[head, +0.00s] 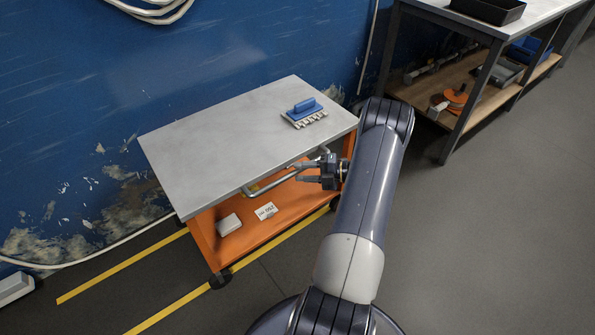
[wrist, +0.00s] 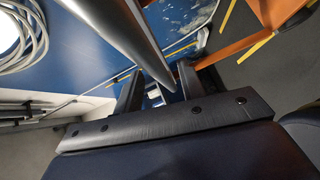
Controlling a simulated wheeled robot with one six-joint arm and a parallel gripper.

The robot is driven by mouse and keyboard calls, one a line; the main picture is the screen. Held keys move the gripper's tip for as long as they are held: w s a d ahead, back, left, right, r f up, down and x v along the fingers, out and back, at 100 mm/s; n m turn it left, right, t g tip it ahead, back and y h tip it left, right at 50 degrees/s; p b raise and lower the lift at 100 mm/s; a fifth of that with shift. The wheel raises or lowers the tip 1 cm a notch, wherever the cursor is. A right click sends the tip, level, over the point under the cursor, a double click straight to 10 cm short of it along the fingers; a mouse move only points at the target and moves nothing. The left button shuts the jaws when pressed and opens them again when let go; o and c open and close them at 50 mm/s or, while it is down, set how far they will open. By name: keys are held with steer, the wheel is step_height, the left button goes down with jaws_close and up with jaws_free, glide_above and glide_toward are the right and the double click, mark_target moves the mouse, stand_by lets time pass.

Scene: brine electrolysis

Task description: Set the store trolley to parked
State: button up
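The store trolley (head: 225,135) has a grey top, an orange body and lower shelf, and dark casters. It stands near the blue wall in the head view, with its front left caster (head: 220,278) by the nearer yellow floor line. A metal push handle (head: 262,185) runs along its front side, below the top. My gripper (head: 297,173) is at the right part of this handle. In the wrist view my gripper (wrist: 159,88) has its fingers apart, with a grey bar (wrist: 125,38) reaching down toward the gap. I cannot tell whether either finger touches it.
A white block (head: 229,224) and a label card (head: 266,211) are on the lower shelf. A workbench (head: 482,25) stands at the back right. The grey floor (head: 480,240) at right is clear.

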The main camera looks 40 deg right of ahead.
mark_target(293, 172)
steer(key=v, duration=0.8)
steer(key=shift+s+d+p, duration=0.2)
steer(key=shift+d+p, duration=0.1)
steer(key=shift+p, duration=0.1)
steer(key=b+x, duration=0.1)
steer(key=x, duration=1)
steer(key=shift+a, duration=0.7)
steer(key=shift+d, duration=0.1)
